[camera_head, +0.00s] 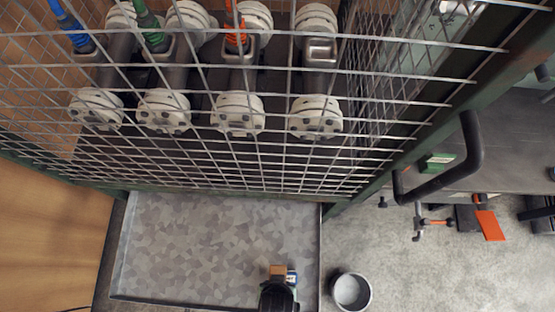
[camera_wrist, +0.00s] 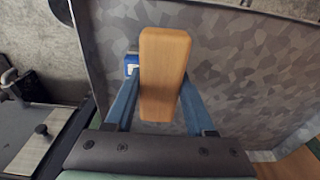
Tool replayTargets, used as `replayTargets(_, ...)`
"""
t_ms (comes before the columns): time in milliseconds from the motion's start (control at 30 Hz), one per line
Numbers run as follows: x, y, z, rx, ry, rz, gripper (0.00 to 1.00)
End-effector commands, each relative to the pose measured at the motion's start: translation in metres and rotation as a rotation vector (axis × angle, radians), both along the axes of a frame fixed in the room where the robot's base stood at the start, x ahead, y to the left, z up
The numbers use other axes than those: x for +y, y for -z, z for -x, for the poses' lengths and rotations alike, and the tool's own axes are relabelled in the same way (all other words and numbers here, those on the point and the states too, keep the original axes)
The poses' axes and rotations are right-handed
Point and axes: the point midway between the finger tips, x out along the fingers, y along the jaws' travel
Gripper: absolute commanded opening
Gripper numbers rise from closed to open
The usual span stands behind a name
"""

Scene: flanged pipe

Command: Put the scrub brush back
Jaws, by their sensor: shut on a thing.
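The scrub brush shows as a plain wooden block (camera_wrist: 165,70) in the wrist view, with no bristles visible. My gripper (camera_wrist: 160,95) has its two blue fingers on either side of the block and is shut on it. In the head view, the wooden block (camera_head: 277,271) shows at the bottom, just beyond my dark gripper (camera_head: 279,290), over the grey patterned tray floor. The height of the block above that floor is hard to tell.
A small blue-and-white item (camera_wrist: 131,62) is close beside the block. A grey bucket (camera_head: 351,291) stands right of the tray (camera_head: 215,235). A wire mesh guard (camera_head: 200,150) covers the flanged pipes (camera_head: 240,113). A black handle (camera_head: 452,170) projects at right. The tray's left part is clear.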

Motion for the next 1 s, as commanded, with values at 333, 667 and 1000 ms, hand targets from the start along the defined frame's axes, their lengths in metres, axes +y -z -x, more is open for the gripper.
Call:
replayTargets(333,0.000,0.001,-0.057,-0.009,0.000,0.000,0.00)
replayTargets(667,0.000,0.002,-0.144,-0.006,0.000,0.000,0.00)
replayTargets(1000,0.000,0.020,-0.181,0.002,0.000,0.000,0.00)
